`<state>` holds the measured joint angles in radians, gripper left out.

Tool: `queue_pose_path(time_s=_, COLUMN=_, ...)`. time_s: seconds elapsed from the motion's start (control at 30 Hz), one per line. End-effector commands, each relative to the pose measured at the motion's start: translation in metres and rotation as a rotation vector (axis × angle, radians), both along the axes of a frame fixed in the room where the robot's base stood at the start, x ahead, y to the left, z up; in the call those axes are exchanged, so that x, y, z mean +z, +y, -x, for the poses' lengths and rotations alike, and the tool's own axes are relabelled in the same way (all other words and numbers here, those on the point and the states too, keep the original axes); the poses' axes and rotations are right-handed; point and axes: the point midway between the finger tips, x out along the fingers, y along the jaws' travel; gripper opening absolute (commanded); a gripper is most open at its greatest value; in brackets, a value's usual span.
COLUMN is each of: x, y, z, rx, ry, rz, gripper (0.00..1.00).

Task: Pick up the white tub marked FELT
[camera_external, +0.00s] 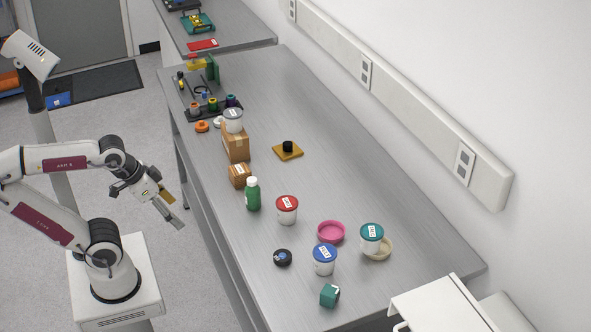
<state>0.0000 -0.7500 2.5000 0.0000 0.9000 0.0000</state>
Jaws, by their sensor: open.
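Several white tubs with labels stand on the steel bench. One with a grey-white lid (233,121) sits on top of a cardboard box. The others are a red-lidded tub (287,211), a blue-lidded tub (324,262) and a teal-lidded tub (371,241), all upright. The label words are too small to read, so I cannot tell which is marked FELT. My gripper (173,209) is open and empty. It hangs to the left of the bench edge, apart from all the tubs.
The cardboard box (236,146), a smaller box (239,175) and a green bottle (253,196) line the near edge. The bench's right side is mostly clear along the wall.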

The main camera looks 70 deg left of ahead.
Motion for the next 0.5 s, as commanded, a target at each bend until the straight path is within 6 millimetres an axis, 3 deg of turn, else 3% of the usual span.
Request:
queue_pose_path(time_s=0.27, x=0.002, y=-0.011, z=-0.016, rx=-0.023, ry=-0.022, rz=0.024, gripper=0.70)
queue_pose_path(time_s=0.5, x=0.007, y=-0.043, z=-0.061, rx=-0.077, ry=-0.090, rz=0.094, gripper=0.70)
